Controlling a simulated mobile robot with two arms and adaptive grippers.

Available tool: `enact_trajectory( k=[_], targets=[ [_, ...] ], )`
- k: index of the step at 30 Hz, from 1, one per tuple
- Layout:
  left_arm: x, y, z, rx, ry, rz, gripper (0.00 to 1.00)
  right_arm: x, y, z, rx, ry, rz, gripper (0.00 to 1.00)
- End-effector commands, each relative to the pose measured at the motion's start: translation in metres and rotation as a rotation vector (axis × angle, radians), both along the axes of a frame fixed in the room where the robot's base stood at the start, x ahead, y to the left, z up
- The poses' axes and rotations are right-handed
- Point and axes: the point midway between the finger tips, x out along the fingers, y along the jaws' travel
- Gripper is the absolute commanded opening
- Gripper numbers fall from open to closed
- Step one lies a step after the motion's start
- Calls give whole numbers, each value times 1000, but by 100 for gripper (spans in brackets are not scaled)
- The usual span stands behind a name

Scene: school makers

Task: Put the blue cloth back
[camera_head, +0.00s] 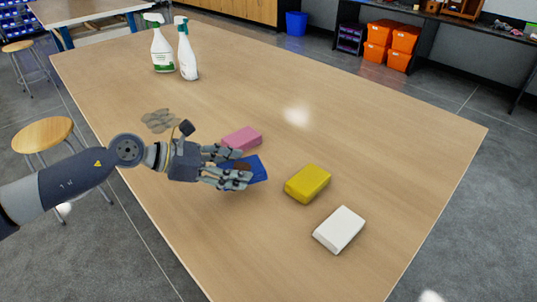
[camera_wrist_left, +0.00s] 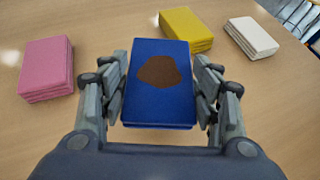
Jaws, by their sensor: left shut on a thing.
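The blue cloth (camera_wrist_left: 151,108) is a folded block with a brown stain on top. My left gripper (camera_wrist_left: 162,92) is shut on it, with a finger along each side in the left wrist view. In the head view the blue cloth (camera_head: 258,170) shows partly behind the fingers of my left gripper (camera_head: 236,167). It is between the pink cloth (camera_head: 242,138) and the yellow cloth (camera_head: 308,183). Whether it touches the table or is just above it, I cannot tell. My right gripper is not in view.
A white cloth (camera_head: 340,229) lies beyond the yellow one, in the same row. A brown-grey stain (camera_head: 158,121) is on the table (camera_head: 380,125) near my left wrist. Two spray bottles (camera_head: 162,50) stand at the far left. The table's far right is clear.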

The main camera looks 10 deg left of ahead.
Motion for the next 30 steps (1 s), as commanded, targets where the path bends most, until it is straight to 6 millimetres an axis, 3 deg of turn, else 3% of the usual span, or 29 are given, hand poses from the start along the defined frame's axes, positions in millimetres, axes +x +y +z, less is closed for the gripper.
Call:
enact_trajectory(
  k=[5,15,22,30],
  targets=[
    [36,-18,1,-3,-1,-2,40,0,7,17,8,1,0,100],
    [96,-43,-7,0,0,0,40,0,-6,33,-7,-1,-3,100],
    [109,-48,-12,2,3,0,40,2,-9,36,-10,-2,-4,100],
    [109,-48,-44,0,3,0,40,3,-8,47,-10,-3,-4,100]
  ],
)
